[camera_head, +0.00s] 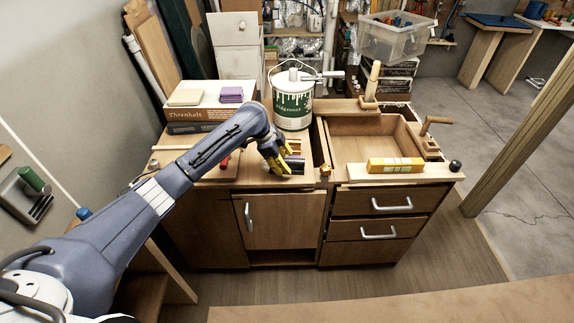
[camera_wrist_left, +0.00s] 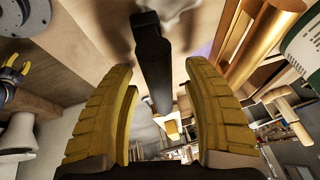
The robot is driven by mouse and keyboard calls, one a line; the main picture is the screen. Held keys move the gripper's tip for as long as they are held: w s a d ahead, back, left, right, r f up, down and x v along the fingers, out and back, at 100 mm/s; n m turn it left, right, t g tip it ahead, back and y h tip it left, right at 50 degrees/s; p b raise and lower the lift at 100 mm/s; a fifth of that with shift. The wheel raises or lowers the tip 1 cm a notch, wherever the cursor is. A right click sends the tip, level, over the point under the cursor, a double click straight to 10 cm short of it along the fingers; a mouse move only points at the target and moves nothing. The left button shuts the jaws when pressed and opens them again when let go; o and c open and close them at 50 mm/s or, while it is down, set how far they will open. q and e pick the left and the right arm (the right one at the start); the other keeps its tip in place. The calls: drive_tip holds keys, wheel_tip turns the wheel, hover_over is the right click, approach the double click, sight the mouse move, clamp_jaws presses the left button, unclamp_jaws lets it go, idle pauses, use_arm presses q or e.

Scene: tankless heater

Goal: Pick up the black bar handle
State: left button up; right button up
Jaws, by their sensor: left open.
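The black bar handle (camera_wrist_left: 152,62) shows in the left wrist view as a long dark bar, running between the two yellow fingers with a gap on each side. In the head view a dark piece (camera_head: 296,166), likely the same bar, shows just right of the fingers on the workbench top; the fingers partly hide that spot. My left gripper (camera_head: 277,160) is open and low over the bench's front-left part, with its fingers on either side of the bar and nothing gripped. My right gripper is in neither view.
A green and white paint can (camera_head: 292,108) stands behind the gripper. A box (camera_head: 196,115) with two sanding-block-like pieces sits at the back left. A yellow level (camera_head: 395,165) lies at the front right, before an open wooden compartment (camera_head: 362,142). Small knobs stand along the front edge.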

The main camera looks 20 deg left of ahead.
use_arm(q)
drive_tip(key=shift+o, duration=0.3)
clamp_jaws()
idle(0.3)
